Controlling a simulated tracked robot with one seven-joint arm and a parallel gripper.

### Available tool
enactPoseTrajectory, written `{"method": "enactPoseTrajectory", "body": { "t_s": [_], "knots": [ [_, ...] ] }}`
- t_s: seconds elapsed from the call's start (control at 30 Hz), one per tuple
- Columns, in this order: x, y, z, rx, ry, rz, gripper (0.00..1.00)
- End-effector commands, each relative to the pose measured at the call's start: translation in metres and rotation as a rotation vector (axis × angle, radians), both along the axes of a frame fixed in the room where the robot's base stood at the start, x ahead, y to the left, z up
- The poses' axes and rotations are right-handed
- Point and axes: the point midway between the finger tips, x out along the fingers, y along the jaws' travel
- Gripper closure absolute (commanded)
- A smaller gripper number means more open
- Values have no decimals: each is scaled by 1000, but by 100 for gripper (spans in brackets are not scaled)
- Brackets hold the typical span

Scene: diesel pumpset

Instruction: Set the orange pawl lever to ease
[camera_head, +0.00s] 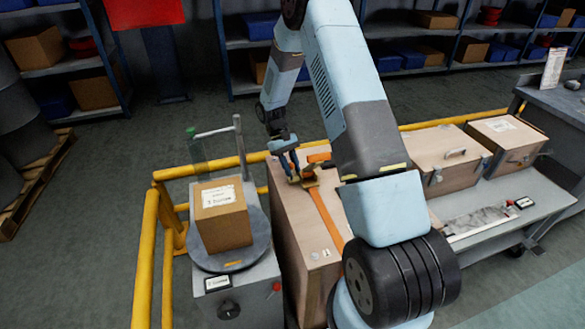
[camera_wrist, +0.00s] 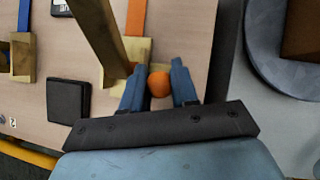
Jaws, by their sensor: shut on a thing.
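The round orange knob (camera_wrist: 159,84) of the pawl lever shows in the wrist view. My gripper (camera_wrist: 158,88) has one blue finger on each side of it and is shut on it. The lever's stem is hidden. A brass ratchet bracket (camera_wrist: 143,49) stands just beyond the knob, with a long brass bar (camera_wrist: 98,32) beside it. An orange strap (camera_wrist: 135,20) runs from it. In the head view my gripper (camera_head: 290,163) is at the brass ratchet (camera_head: 305,179) on the wooden crate top (camera_head: 292,215), and the orange strap (camera_head: 326,217) runs towards me.
A blue strap (camera_wrist: 23,20) with another brass fitting (camera_wrist: 22,58) and a black block (camera_wrist: 69,99) are nearby. A carton (camera_head: 222,216) sits on a round turntable (camera_head: 244,253) left of the crate. Yellow rails (camera_head: 146,255) stand around. Wooden boxes (camera_head: 447,160) are at right.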

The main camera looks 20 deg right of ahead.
Motion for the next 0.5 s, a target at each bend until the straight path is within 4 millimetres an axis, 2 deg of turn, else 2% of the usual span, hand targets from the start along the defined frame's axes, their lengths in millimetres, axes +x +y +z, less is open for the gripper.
{"method": "enactPoseTrajectory", "body": {
  "t_s": [0.43, 0.47, 0.5],
  "knots": [
    [3, 1, 1, 1, 4, 1, 100],
    [3, 1, 1, 1, 4, 1, 70],
    [3, 1, 1, 1, 4, 1, 67]
  ]
}}
